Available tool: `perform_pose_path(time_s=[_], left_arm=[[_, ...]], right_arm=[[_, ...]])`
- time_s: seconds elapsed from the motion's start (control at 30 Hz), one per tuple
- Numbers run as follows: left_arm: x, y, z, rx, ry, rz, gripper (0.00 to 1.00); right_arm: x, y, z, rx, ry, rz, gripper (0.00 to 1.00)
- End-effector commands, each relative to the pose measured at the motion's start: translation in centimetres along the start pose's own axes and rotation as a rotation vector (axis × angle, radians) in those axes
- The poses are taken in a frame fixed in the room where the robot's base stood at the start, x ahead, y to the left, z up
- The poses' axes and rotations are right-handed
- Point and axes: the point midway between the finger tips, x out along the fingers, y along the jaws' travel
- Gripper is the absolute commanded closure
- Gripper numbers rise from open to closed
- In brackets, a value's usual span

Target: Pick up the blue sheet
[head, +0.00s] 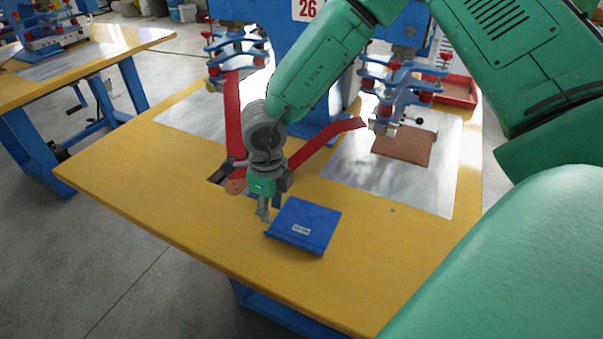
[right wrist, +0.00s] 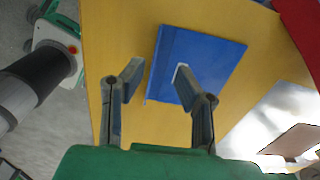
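The blue sheet (head: 310,216) lies flat on the yellow table, with a small white label near its front edge. In the right wrist view the blue sheet (right wrist: 212,60) lies beyond and to the right of the fingers, and the right finger overlaps its edge in the picture. My right gripper (head: 264,208) points down over the table just left of the sheet. Whether a finger touches the sheet I cannot tell. My left gripper is not in view.
The yellow table (head: 165,190) is clear in front and to the left. Red strips (head: 325,143) stand behind my gripper. A brown sheet (head: 405,146) lies on a metal plate (head: 375,184) under a blue press at the right. A red tray (head: 459,92) is behind.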

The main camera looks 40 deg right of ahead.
Motion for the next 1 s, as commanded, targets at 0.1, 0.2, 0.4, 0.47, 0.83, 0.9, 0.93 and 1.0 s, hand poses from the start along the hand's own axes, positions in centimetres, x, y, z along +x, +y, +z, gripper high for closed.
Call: perform_pose_path(time_s=[0.1,0.2,0.4,0.47,0.83,0.9,0.93,1.0], left_arm=[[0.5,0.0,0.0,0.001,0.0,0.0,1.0],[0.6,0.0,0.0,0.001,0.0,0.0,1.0],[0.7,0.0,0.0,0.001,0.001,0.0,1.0],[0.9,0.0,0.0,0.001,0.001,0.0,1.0],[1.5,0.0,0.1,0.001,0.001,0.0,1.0],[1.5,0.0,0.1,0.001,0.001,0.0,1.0],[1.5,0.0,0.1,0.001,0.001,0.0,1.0],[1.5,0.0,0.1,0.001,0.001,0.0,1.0]], right_arm=[[2.1,0.1,0.1,-0.001,0.003,-0.002,0.72],[2.9,0.1,0.1,-0.001,0.002,-0.003,0.72],[3.9,0.5,0.2,-0.003,0.003,-0.005,0.72],[4.6,0.6,0.2,-0.004,0.005,-0.005,0.72],[8.4,0.4,0.3,-0.001,-0.001,-0.001,0.72],[8.4,0.5,0.2,-0.001,0.0,-0.001,0.72],[8.4,0.5,0.3,-0.001,0.0,-0.001,0.72],[8.3,0.5,0.3,-0.001,0.0,-0.002,0.9]])
